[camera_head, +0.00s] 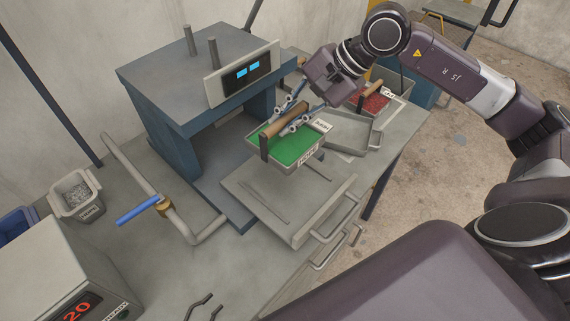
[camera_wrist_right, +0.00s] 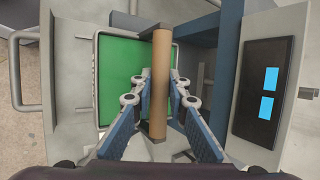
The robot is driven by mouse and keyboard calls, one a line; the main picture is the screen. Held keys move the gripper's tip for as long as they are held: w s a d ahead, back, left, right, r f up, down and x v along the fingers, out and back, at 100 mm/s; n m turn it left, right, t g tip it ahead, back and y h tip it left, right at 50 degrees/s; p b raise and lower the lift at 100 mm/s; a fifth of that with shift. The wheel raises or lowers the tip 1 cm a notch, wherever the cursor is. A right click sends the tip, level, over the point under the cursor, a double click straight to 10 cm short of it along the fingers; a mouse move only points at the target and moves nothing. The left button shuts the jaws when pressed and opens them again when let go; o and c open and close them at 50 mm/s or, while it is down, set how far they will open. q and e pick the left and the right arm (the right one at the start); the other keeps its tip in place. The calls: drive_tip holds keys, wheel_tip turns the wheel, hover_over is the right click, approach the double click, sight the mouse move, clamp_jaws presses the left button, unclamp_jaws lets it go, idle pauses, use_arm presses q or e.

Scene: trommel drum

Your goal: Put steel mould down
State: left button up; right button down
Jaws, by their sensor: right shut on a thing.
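The steel mould (camera_head: 312,160) is an open box filled with green, with a wooden bar handle (camera_head: 285,125) across its top and a label on its front. My right gripper (camera_head: 293,117) is shut on the handle from above. In the right wrist view the wooden handle (camera_wrist_right: 160,75) runs between the two fingers of my right gripper (camera_wrist_right: 159,97), over the green fill (camera_wrist_right: 118,75). The mould is over the back of a flat grey tray (camera_head: 265,185) with front handles; I cannot tell whether it touches. My left gripper is not in view.
A blue press-like frame (camera_head: 185,75) with a display (camera_head: 247,73) stands close left of the mould. An empty grey tray (camera_head: 350,130) and a red-filled bin (camera_head: 377,103) are behind right. A bent pipe with a blue lever (camera_head: 138,212) lies left. The front tray's top is mostly clear.

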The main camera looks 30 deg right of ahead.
wheel_tip(320, 180, down, 14)
drive_tip(key=p, duration=0.2)
drive_tip(key=shift+p, duration=0.35)
drive_tip(key=shift+f+b, duration=0.25)
drive_tip(key=shift+b, duration=0.05)
drive_tip(key=c, duration=1.9)
unclamp_jaws()
